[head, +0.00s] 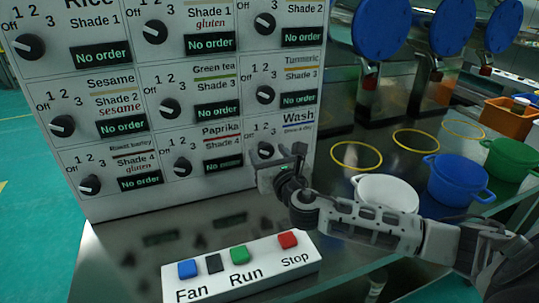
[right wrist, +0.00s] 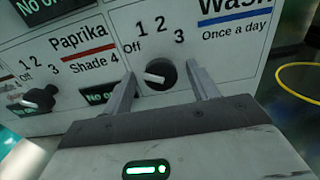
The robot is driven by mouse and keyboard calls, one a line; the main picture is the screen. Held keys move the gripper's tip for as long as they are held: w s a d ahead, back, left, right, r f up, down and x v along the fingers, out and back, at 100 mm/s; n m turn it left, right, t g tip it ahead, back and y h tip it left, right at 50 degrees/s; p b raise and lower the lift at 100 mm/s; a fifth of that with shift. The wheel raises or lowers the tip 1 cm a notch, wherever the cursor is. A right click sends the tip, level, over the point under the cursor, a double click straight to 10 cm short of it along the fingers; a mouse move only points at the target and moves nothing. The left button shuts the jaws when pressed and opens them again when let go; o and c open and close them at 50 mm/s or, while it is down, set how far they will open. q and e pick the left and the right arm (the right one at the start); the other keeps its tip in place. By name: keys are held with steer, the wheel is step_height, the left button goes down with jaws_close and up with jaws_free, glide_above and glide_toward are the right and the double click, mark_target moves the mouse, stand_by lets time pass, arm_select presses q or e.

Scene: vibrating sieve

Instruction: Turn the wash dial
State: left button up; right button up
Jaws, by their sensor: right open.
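The wash dial (right wrist: 161,74) is a black round knob with a white pointer, under the blue-underlined Wash label (right wrist: 235,10). In the right wrist view its pointer lies toward the left, on the Off side, with 1, 2 and 3 around the top. My right gripper (right wrist: 163,72) is open, with one finger on each side of the dial; I cannot tell whether either touches it. In the head view the right gripper (head: 281,166) is at the panel's lower right corner and hides part of the wash dial (head: 265,150). My left gripper is not in view.
The white panel (head: 152,60) carries several other dials, including the Paprika dial (right wrist: 39,99) to the left. A button box (head: 240,268) with Fan, Run and Stop stands in front. A white pot (head: 388,191) and blue pot (head: 457,178) stand to the right, behind my right arm.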

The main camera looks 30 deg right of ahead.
steer(key=c, duration=1)
